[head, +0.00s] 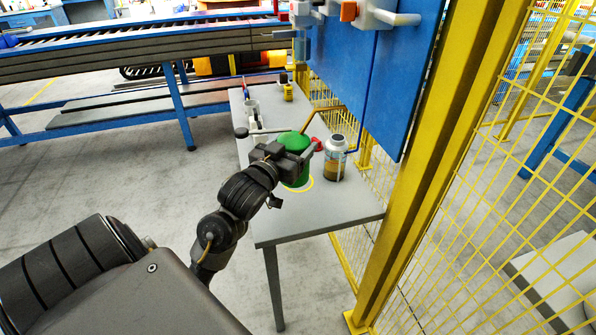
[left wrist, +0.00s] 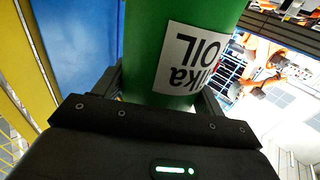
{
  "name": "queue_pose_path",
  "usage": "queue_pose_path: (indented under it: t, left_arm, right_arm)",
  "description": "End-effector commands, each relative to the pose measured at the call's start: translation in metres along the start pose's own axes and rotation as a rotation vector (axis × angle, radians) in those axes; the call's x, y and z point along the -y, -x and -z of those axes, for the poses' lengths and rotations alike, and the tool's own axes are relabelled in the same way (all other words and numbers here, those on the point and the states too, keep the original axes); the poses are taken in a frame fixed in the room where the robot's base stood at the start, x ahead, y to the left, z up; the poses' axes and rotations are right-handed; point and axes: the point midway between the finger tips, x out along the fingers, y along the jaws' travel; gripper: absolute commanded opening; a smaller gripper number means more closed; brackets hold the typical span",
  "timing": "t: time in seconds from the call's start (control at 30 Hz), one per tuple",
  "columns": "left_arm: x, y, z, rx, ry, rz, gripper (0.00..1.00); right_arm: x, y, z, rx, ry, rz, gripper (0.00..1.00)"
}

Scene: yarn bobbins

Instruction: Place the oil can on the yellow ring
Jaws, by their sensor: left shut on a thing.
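The green oil can (head: 295,142) has a long brown spout pointing up and to the right. My left gripper (head: 288,160) is shut around its body. In the left wrist view the can (left wrist: 150,50) fills the space between the fingers, and its white label with "OIL" shows upside down. The yellow ring (head: 303,187) lies on the grey table, partly hidden below the can and gripper. The can looks to be at or just above the ring; I cannot tell whether its base touches the table. My right gripper is not in view.
A clear jar with a grey lid (head: 335,158) stands close right of the can. A blue panel (head: 400,90) and yellow fence border the right side.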

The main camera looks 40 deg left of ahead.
Motion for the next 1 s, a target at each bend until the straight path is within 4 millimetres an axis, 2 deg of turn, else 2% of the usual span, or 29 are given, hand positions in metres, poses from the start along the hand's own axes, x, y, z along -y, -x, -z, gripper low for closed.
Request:
queue_pose_path:
  t: [0.27,0.3,0.43,0.6,0.87,1.0]
  left_arm:
    - [0.030,-0.066,-0.031,0.001,0.000,0.003,0.37]
    - [0.034,-0.073,-0.041,0.004,0.001,0.002,0.37]
    - [0.041,-0.090,-0.065,0.002,0.001,0.001,0.37]
    - [0.046,-0.104,-0.082,0.000,-0.001,0.000,0.37]
    - [0.049,-0.109,-0.089,0.000,-0.001,0.000,0.37]
    - [0.050,-0.111,-0.108,0.002,0.001,0.000,0.37]
  right_arm:
    - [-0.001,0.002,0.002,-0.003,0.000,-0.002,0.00]
    - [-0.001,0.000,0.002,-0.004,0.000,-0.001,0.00]
    - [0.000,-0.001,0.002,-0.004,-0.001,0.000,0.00]
    - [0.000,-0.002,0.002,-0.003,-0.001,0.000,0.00]
    - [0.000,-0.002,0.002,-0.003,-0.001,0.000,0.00]
    - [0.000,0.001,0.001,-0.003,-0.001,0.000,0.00]
